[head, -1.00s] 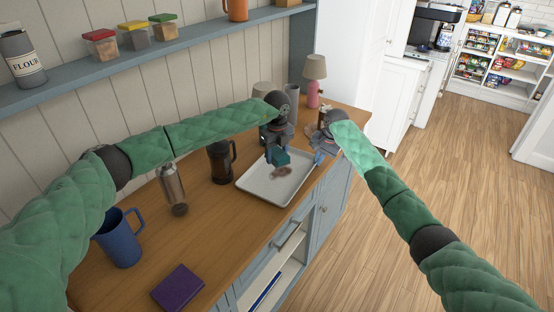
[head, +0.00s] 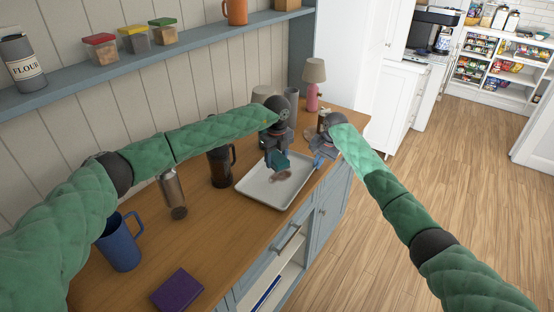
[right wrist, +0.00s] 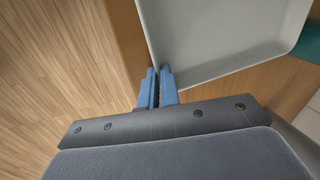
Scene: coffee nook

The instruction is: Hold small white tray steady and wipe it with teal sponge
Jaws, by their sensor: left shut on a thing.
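The small white tray (head: 254,187) lies on the wooden counter, with a brownish smudge (head: 281,175) on its surface. My left gripper (head: 277,155) points down over the tray, shut on the teal sponge (head: 279,161). The sponge is beside the smudge's far side; I cannot tell whether it touches the tray. My right gripper (head: 318,160) is at the tray's right rim. In the right wrist view its blue fingers (right wrist: 158,85) are close together around the tray's corner (right wrist: 190,70), with the rim between them. A bit of teal sponge (right wrist: 308,45) shows at the right edge.
A dark French press (head: 220,166) stands close to the tray's left. A pink lamp (head: 313,88) and grey cups stand behind. The counter's front edge lies near the tray's right side.

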